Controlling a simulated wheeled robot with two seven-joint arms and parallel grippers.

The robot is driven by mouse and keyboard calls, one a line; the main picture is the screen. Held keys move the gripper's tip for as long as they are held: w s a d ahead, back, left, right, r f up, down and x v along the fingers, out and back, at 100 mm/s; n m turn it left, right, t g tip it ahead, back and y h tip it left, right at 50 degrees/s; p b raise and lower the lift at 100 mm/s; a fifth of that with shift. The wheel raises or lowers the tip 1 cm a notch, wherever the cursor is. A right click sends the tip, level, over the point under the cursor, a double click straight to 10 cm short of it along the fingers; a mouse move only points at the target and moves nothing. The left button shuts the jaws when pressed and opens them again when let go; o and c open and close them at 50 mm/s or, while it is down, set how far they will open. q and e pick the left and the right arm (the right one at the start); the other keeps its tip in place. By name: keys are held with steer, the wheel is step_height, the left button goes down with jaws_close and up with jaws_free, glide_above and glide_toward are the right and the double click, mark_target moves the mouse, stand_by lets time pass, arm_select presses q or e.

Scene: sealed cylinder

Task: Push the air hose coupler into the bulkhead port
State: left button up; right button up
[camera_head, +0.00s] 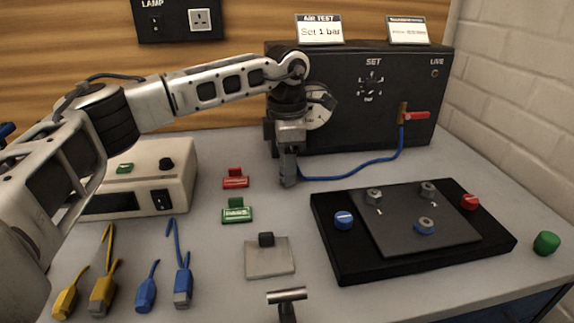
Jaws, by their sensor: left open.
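My left gripper (288,178) points down in front of the black test box (350,140). It is open, with its tips low near the bench top. A blue air hose (365,174) runs from the brass valve with the red lever (413,115) along the bench to beside these tips. The coupler at the hose's end is hidden or too small to make out. Metal fittings (374,196) stand on the dark plate (385,240) of the black base at right. I cannot tell which fitting is the bulkhead port. My right gripper is not in view.
A dial gauge (320,106) is partly behind my left arm. Red (235,180) and green (237,212) blocks, a light pad (270,262), and yellow and blue leads (183,282) lie in front. A beige unit (150,170) stands at left. A green knob (547,243) sits at right.

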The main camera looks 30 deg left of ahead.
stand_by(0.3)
arm_select(q)
steer(key=shift+c, duration=0.3)
jaws_close()
steer(key=shift+r+p, duration=0.15)
steer(key=shift+p, duration=0.2)
steer(key=shift+r+p, duration=2.4)
steer(key=shift+r, duration=0.5)
steer(key=shift+f, duration=0.1)
